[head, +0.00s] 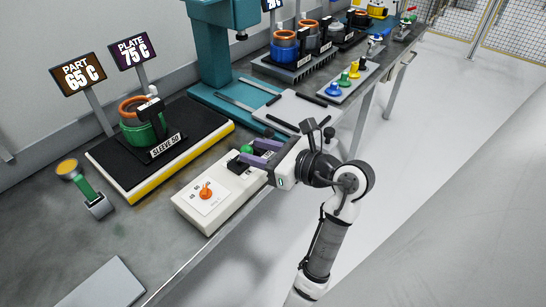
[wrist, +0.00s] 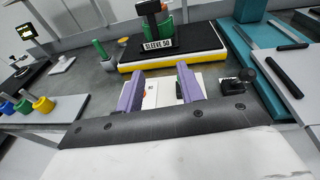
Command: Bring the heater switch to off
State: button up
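The heater switch appears to be the orange knob (head: 206,190) on a pale control box (head: 188,209) at the bench's front edge. Small markings surround it, too small to read. My gripper (head: 250,149) is over the box's right end, to the right of the orange knob and apart from it. Its two purple fingers are spread with a gap between them. In the wrist view my gripper (wrist: 160,70) shows pale box surface between the fingers, and a bit of orange (wrist: 146,91) shows beside the left finger. A green part (head: 247,149) shows near the fingertips; contact cannot be told.
Behind the box is a black hot plate (head: 105,153) with a yellow edge, carrying a green housing (head: 140,133) labelled SLEEVE 50. A teal press (head: 212,45) stands behind. The bench at front left is mostly clear.

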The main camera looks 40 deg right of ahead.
aim_at(250, 150)
jog(key=s+d+f+m+h, duration=0.1)
jog(key=s+d+f+h, duration=0.1)
jog(key=s+d+f, duration=0.15)
jog(key=shift+g, duration=0.4)
jog(key=shift+w+r+b+x, duration=0.1)
jog(key=shift+r+b+x, duration=0.1)
jog(key=shift+x, duration=1.25)
jog(key=shift+w+r+b+x, duration=0.15)
jog(key=shift+r+x, duration=0.1)
jog(key=shift+x, duration=1.25)
jog(key=shift+r+b+x, duration=0.15)
jog(key=shift+r+x, duration=0.05)
jog(key=shift+x, duration=1.25)
jog(key=shift+w+d+f, duration=0.1)
